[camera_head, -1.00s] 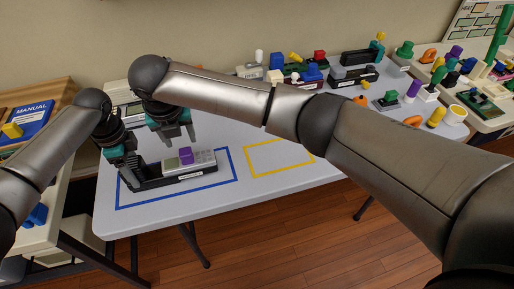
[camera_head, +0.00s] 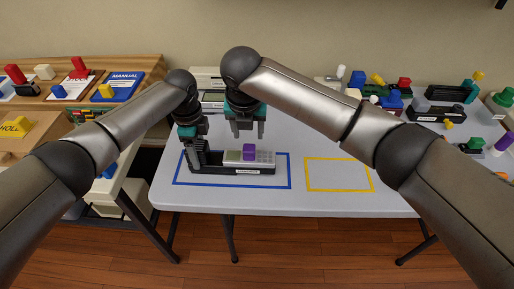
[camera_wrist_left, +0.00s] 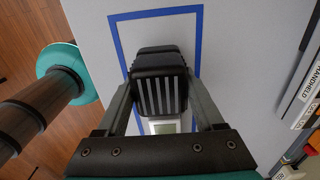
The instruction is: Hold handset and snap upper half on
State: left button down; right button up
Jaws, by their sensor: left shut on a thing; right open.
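A light grey handset piece with keys (camera_head: 266,156) lies in a long black cradle (camera_head: 225,170) inside the blue outline on the table. A purple block (camera_head: 249,151) sits on top of it. My left gripper (camera_head: 197,157) is at the cradle's left end. In the left wrist view its fingers are shut on a black ribbed block (camera_wrist_left: 160,92), with a pale piece with a greenish screen (camera_wrist_left: 164,127) partly hidden behind the gripper. My right gripper (camera_head: 246,133) is open and empty, pointing down above the purple block. I cannot tell which part is the upper half.
An empty yellow outline (camera_head: 340,174) lies to the right on the clear grey table (camera_head: 300,203). Several handhelds and coloured knobs crowd the table's back right. A pale device (camera_head: 210,80) stands behind my grippers. A side table at left holds a blue manual (camera_head: 122,84).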

pick_arm(q)
jog(key=shift+s+f, duration=0.15)
jog(key=shift+f, duration=0.1)
jog(key=shift+c, duration=2.3)
grip_release()
jog(key=o, duration=0.5)
jog(key=shift+r, duration=0.15)
jog(key=shift+c, duration=0.2)
jog(key=shift+w+r, duration=0.2)
jog(key=shift+r, duration=3.65)
notch_tip(320, 180, up, 12)
